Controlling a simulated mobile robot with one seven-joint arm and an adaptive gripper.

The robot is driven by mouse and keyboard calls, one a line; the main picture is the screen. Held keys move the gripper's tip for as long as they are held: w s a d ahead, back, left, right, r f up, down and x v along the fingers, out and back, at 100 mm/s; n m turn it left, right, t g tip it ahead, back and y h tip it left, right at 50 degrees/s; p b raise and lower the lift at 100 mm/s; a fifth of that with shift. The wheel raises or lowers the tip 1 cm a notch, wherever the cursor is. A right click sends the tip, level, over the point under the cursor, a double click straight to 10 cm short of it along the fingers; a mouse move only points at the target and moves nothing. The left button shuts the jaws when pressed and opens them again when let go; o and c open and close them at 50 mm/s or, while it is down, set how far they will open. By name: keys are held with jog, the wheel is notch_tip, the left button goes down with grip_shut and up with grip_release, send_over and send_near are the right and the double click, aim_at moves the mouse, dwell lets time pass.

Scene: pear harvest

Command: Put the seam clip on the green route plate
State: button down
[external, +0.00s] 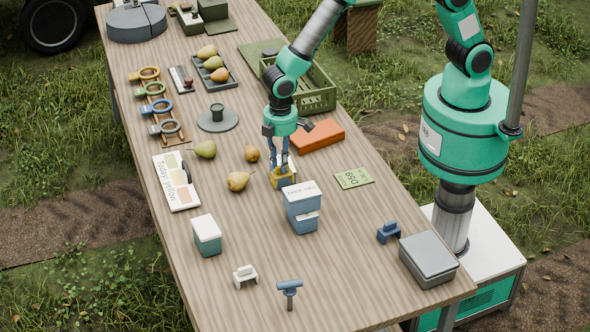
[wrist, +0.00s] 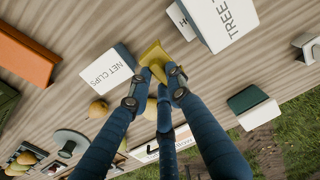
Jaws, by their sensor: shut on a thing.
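My gripper (external: 284,168) is shut on a yellow clip (wrist: 153,58), which I take as the seam clip. In the external view the yellow clip (external: 277,179) is low over the middle of the table, just behind the tree-ties box. I cannot tell whether it touches the table. In the wrist view the fingertips (wrist: 158,78) pinch it beside a white-topped box marked NET CLIPS (wrist: 113,70). The light green route plate (external: 353,178) lies flat and bare to the right of the gripper. I cannot make it out in the wrist view.
The tree-ties box (external: 302,198) stands close in front of the gripper. An orange box (external: 317,136) lies behind the plate, with a green crate (external: 318,97) further back. Loose pears (external: 238,181) lie left. A blue clip (external: 388,232) and grey box (external: 429,258) stand front right.

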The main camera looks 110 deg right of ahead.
jog(key=s+d+f, duration=0.1)
jog(key=s, duration=2)
jog(key=s+d+f+b, duration=0.1)
jog(key=s+d+f, duration=0.1)
jog(key=s, duration=1.9)
jog(key=shift+s+d+f+m, duration=0.15)
jog(key=shift+s+m, duration=0.05)
jog(key=shift+m, duration=0.2)
jog(key=shift+w, duration=0.1)
jog(key=b, duration=0.2)
send_over(354, 177)
jog(key=shift+w+d+f, duration=0.1)
jog(key=shift+f, duration=0.6)
jog(key=shift+f+b, duration=0.45)
jog(key=shift+f, duration=1.35)
jog(key=shift+f, duration=0.15)
jog(key=c, duration=1.6)
grip_release()
